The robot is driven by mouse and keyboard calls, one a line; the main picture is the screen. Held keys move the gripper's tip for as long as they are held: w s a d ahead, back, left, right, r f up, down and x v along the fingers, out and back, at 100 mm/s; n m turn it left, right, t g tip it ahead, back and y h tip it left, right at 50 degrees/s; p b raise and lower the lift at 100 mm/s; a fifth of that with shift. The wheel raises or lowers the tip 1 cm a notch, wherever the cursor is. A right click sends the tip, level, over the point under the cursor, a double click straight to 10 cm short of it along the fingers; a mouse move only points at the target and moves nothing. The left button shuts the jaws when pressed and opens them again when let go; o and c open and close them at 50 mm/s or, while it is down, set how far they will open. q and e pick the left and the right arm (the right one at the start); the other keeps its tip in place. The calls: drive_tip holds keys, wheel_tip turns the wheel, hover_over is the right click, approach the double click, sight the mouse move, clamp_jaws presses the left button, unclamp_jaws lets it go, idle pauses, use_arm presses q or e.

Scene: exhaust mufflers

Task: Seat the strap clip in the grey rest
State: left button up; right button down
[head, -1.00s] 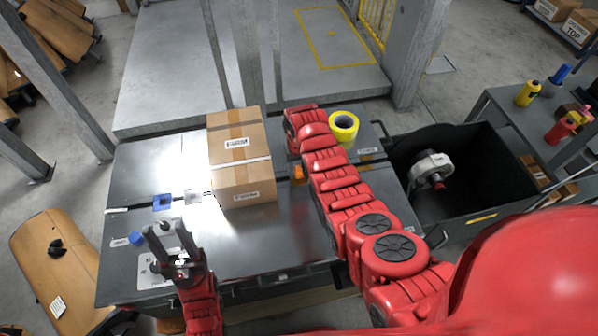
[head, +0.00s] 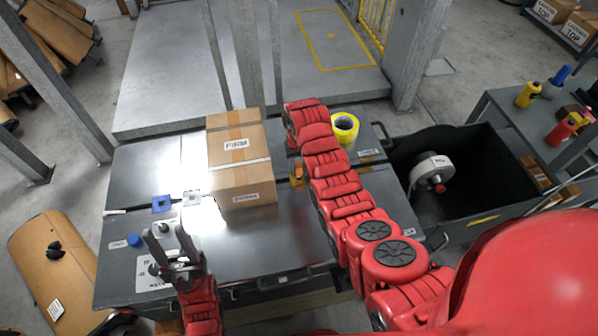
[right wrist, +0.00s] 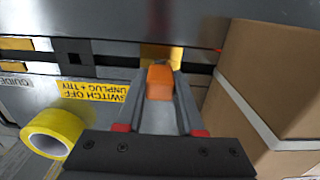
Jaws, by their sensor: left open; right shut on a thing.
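The strap clip looks to be the orange piece (right wrist: 160,82) in the right wrist view. My right gripper (right wrist: 161,95) is shut on it, with one grey finger on each side. In the head view a bit of the orange piece (head: 297,172) shows between the carton and my right arm, which hides most of that gripper. I cannot pick out the grey rest for certain; a small pale grey square (head: 192,198) lies on the table left of the carton. My left gripper (head: 165,233) is open and empty over the table's front left.
A taped carton (head: 238,182) stands close beside my right gripper. A yellow tape roll (head: 344,127) is on the other side. A blue square (head: 162,203) and blue knob (head: 135,240) are at the left. A black bin (head: 465,200) holds a muffler (head: 432,167).

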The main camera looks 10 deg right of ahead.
drive_tip(key=s, duration=0.1)
drive_tip(key=s+r, duration=0.1)
drive_tip(key=s, duration=0.1)
drive_tip(key=s+p, duration=0.1)
drive_tip(key=s+r+p, duration=0.1)
drive_tip(key=p, duration=0.1)
drive_tip(key=s+p, duration=0.1)
drive_tip(key=s, duration=0.1)
drive_tip(key=shift+r, duration=0.35)
drive_tip(key=s+p, duration=0.5)
drive_tip(key=s, duration=0.2)
drive_tip(key=shift+s+a, duration=0.1)
drive_tip(key=shift+s, duration=0.25)
drive_tip(key=shift+s+f+p, duration=0.15)
drive_tip(key=shift+s+p, duration=0.25)
drive_tip(key=shift+s, duration=0.25)
drive_tip(key=shift+w, duration=0.1)
